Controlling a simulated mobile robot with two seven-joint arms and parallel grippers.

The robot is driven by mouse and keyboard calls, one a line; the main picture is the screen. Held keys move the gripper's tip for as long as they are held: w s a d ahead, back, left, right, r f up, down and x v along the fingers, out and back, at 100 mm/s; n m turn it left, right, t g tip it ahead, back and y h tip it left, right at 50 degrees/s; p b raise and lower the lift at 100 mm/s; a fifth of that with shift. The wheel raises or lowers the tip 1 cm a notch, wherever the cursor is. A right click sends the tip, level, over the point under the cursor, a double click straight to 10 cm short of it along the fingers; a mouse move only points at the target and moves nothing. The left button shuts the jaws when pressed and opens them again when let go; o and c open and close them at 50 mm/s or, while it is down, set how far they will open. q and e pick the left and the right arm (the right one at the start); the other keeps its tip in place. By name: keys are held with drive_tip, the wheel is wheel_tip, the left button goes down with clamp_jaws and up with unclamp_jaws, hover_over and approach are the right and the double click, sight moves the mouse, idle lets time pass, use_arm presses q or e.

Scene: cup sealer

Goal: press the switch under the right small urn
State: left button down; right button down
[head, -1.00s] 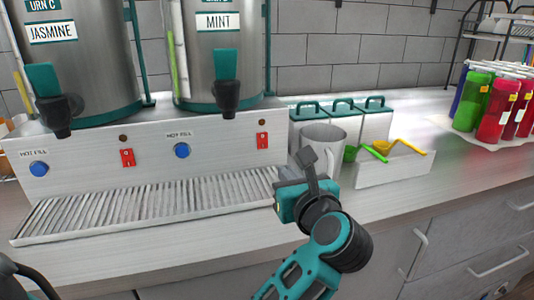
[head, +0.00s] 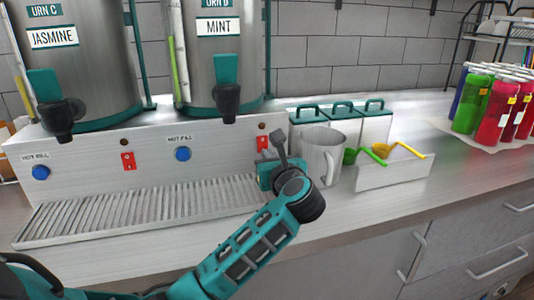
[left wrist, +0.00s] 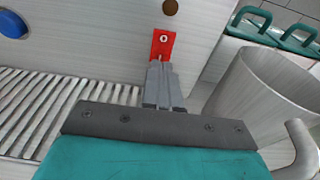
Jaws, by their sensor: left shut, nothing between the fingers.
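The right small urn (head: 226,70), labelled MINT, stands on a steel base. A red switch (head: 261,142) is on the front panel below its right side, partly covered by my gripper in the head view. My left gripper (head: 278,138) is shut and empty in front of this switch. In the left wrist view, the red switch (left wrist: 163,43) is plain, and the closed fingertips (left wrist: 160,66) overlap its lower edge. I cannot tell whether they touch it. My right gripper is not in view.
A blue button (head: 183,154) and another red switch (head: 128,161) are further left on the panel, above a ribbed drip tray (head: 140,207). A metal pitcher (head: 321,152) stands close to the right of my gripper. Lidded canisters (head: 374,120) and a scoop holder (head: 393,172) are beyond it.

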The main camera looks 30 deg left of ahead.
use_arm(q)
drive_tip(key=shift+x, duration=1)
